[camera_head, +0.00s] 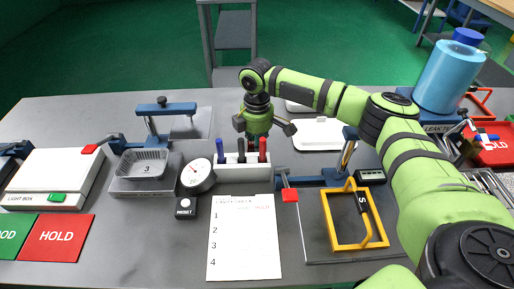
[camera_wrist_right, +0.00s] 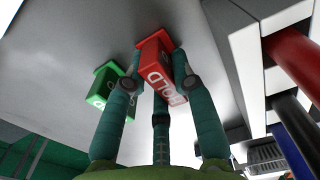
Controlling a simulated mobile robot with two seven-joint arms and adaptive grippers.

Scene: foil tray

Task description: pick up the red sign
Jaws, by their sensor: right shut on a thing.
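The red sign (camera_wrist_right: 153,58), a small block with white lettering that reads like HOLD, is between the fingers of my right gripper (camera_wrist_right: 160,72) in the right wrist view. The fingers are closed against its sides. In the head view my right gripper (camera_head: 262,128) is at the back of the bench, just behind the pen holder, and the sign is hidden there. I cannot tell whether the sign is lifted off the grey surface. My left gripper is not in view.
A green sign (camera_wrist_right: 108,86) stands left of the red one in the wrist view. The white pen holder (camera_head: 243,173) with several pens is close in front of my right gripper. A round dial (camera_head: 196,176) and a scale with a foil tray (camera_head: 143,163) are to the left.

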